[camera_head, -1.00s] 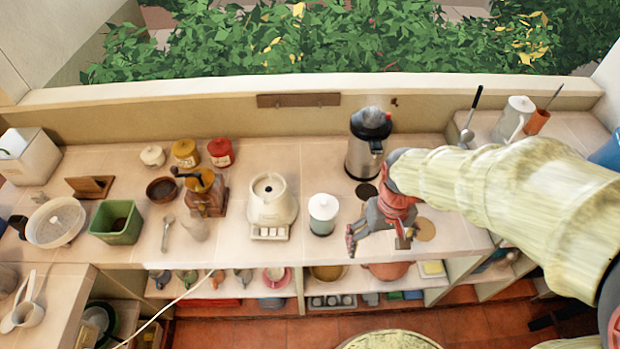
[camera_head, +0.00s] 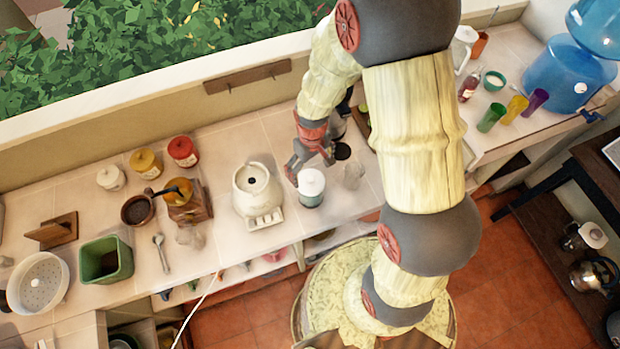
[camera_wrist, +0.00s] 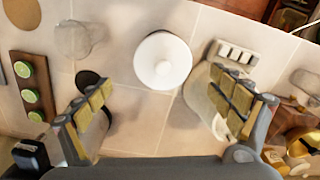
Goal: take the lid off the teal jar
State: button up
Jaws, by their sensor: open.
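The teal jar (camera_head: 311,198) stands upright on the counter with its white lid (camera_head: 311,182) on top. In the wrist view the round white lid (camera_wrist: 162,61) with its small knob faces the camera and hides most of the jar body. My gripper (camera_head: 308,168) is just behind the jar in the head view, with nothing held. In the wrist view my gripper (camera_wrist: 160,115) has its two fingers spread wide, and the lid lies beyond the gap between them. I cannot tell the exact height of the fingers over the lid.
A cream appliance (camera_head: 257,193) stands close left of the jar; a clear glass (camera_head: 353,176) stands close right. A dark disc (camera_head: 342,151) lies behind. In the wrist view, a board with lime slices (camera_wrist: 32,90) lies left. The counter's front edge is near the jar.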

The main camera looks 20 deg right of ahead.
aim_at(310, 178)
notch_tip(310, 178, down, 5)
jog(key=shift+a+r+p, duration=0.15)
jog(key=shift+r+p, duration=0.05)
jog(key=shift+p, duration=0.3)
jog(key=shift+a+f, duration=0.15)
jog(key=shift+f, duration=0.15)
jog(key=shift+c, duration=1.1)
jog(key=c, duration=0.5)
jog(key=shift+s, duration=0.1)
jog(key=c, duration=0.5)
jog(key=shift+f, duration=0.1)
jog(key=shift+c, duration=0.3)
